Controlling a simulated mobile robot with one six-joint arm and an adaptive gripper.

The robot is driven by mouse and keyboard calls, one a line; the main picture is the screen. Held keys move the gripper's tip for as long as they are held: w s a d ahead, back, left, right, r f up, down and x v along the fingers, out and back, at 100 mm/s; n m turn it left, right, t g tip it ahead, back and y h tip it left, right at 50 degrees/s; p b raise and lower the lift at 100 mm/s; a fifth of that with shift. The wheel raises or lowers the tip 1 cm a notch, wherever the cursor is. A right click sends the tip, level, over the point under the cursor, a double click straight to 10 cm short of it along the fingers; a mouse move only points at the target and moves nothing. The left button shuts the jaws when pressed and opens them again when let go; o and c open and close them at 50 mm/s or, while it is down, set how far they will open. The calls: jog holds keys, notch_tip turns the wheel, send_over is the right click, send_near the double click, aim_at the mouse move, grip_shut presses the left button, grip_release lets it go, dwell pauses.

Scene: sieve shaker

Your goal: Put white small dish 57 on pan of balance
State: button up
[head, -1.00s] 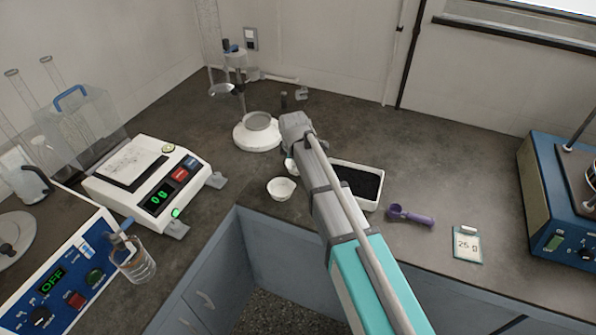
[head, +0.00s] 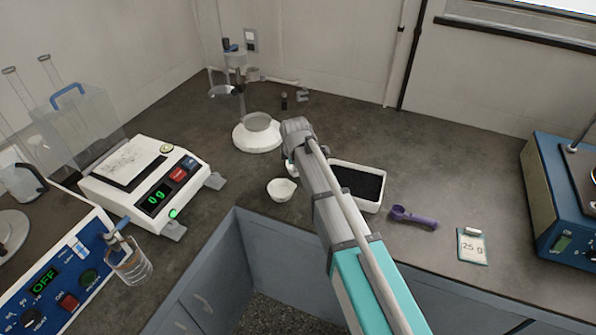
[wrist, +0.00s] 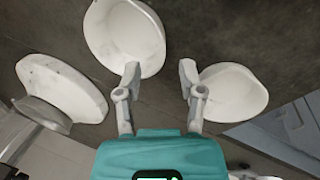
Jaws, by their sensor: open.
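A white small dish (head: 281,189) stands on the counter near its front corner. A second white dish (head: 289,169) is mostly hidden behind my arm. No number is readable on either. In the wrist view, one white dish (wrist: 232,92) lies just right of my gripper (wrist: 160,78) and the other dish (wrist: 126,38) lies beyond its left finger. My gripper is open, with nothing between its fingers; in the head view my arm hides it. The balance (head: 188,196) stands at left, its pan (head: 122,177) empty of dishes, its display reading 0 g.
A stand with a round white base (head: 257,138) is behind the dishes. A tray of dark grains (head: 372,205), a purple scoop (head: 413,217) and a 25 g card (head: 472,246) lie to the right. A beaker (head: 131,265) is near the balance. Counter between balance and dishes is clear.

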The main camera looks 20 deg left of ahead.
jog(key=shift+b+x, duration=1.2)
jog(key=shift+x, duration=0.35)
grip_shut()
